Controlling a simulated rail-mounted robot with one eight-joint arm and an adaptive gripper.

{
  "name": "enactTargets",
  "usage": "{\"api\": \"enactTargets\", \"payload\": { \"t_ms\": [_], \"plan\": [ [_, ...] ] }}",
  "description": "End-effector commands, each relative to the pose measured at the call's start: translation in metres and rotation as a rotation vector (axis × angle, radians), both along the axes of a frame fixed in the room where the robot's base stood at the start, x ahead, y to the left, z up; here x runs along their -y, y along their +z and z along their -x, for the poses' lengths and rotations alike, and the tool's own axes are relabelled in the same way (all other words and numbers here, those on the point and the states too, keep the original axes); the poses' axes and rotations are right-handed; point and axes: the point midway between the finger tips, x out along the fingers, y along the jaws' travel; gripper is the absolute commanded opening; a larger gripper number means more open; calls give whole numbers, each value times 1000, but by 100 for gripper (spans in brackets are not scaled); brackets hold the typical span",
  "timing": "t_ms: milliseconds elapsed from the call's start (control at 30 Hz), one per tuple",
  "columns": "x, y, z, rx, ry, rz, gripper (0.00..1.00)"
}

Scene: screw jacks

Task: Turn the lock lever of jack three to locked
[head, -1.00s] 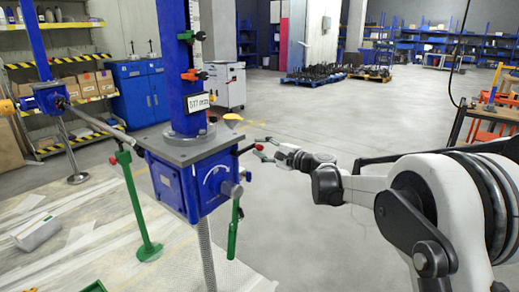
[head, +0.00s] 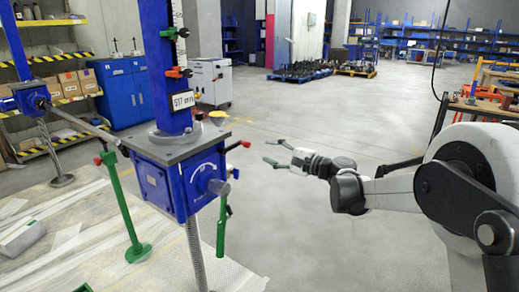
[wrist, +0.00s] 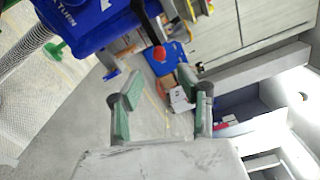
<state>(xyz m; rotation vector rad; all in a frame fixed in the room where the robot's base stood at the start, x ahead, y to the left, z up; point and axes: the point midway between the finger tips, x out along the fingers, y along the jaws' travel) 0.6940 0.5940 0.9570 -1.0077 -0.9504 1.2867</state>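The near blue screw jack (head: 168,188) stands left of centre in the head view, a blue column rising from its top plate. A dark lever with a red knob (head: 246,144) sticks out rightward at the plate's right edge; a red knob also shows in the wrist view (wrist: 159,53). A green-handled crank (head: 222,222) hangs from the shaft at the jack's front right. No jack number is legible to me. My gripper (head: 276,151) is open and empty, right of the red knob and apart from it. Its two green-padded fingers are spread in the wrist view (wrist: 150,80).
A second blue jack (head: 32,98) stands at the left, joined by a shaft (head: 82,124). A green stand (head: 122,205) stands under the shaft. Blue cabinets (head: 128,90) and a grey cart (head: 212,82) stand behind. The floor right of the jack is clear.

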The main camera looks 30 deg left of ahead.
Motion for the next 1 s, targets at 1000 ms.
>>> {"api": "enactTargets", "payload": {
  "t_ms": [1000],
  "plan": [
    [52, 22, 5, 56, -34, 81, 36]
  ]
}}
